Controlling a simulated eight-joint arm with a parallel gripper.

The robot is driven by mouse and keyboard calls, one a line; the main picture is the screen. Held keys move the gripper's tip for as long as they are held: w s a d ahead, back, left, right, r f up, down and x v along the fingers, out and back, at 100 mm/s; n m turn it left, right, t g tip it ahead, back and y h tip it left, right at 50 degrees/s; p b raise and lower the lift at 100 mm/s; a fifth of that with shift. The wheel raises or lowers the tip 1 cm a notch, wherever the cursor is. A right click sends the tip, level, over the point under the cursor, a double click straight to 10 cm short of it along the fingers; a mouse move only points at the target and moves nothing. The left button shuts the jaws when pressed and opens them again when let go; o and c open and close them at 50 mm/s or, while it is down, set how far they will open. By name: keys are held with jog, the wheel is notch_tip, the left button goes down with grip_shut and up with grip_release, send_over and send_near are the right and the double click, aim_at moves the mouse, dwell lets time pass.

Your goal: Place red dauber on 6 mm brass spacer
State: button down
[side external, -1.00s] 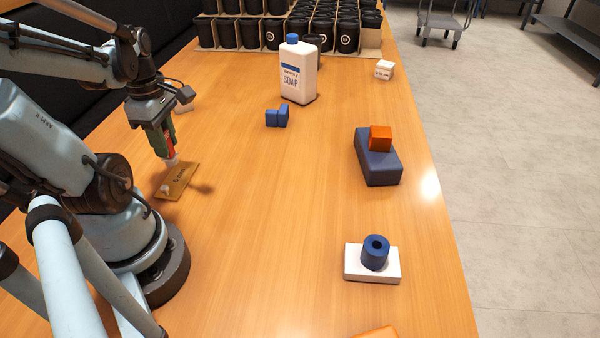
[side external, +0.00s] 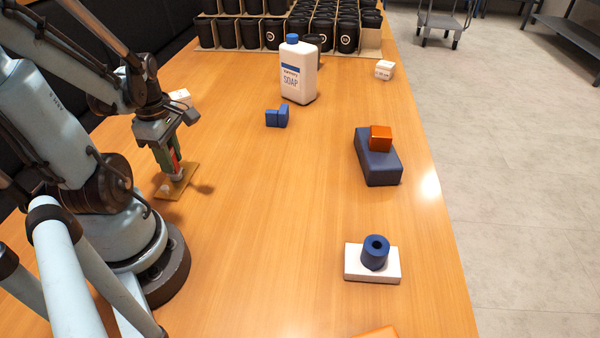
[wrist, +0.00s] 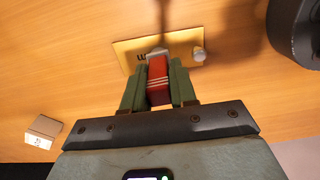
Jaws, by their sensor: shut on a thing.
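The red dauber (wrist: 158,84), with pale bands and a light tip, is held between the green fingers of my gripper (wrist: 158,90). In the side external view my gripper (side external: 170,166) points down over the brass spacer (side external: 180,191), and a strip of the red dauber (side external: 176,157) shows between the fingers. The brass spacer is a thin flat plate lying on the table. It also shows in the wrist view (wrist: 128,49), with dark lettering partly hidden by the dauber and a small pale knob (wrist: 199,54). I cannot tell whether the dauber's tip touches the plate.
A small white box (side external: 180,97) stands behind my gripper. Blue blocks (side external: 277,117), a soap bottle (side external: 299,72), a dark block (side external: 379,163) bearing an orange cube (side external: 380,138), and a blue ring (side external: 375,253) on a white block (side external: 357,268) stand rightward. The table's middle is clear.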

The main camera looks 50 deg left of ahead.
jog(key=c, duration=0.9)
grip_release()
jog(key=shift+m, duration=0.4)
jog(key=r, duration=1.2)
jog(key=shift+w+d, duration=0.1)
jog(key=shift+w, duration=0.2)
jog(key=w+d+f+m+t, duration=0.1)
jog(key=w+d+m+t, duration=0.2)
jog(key=w+d+m, duration=0.4)
jog(key=w+d+f+m+t, duration=0.1)
jog(key=w+d+m+t, duration=0.3)
jog(key=m, duration=1.5)
jog(key=w+d, duration=0.4)
jog(key=d, duration=0.3)
jog(key=shift+w+f, duration=0.15)
jog(key=shift+a, duration=0.1)
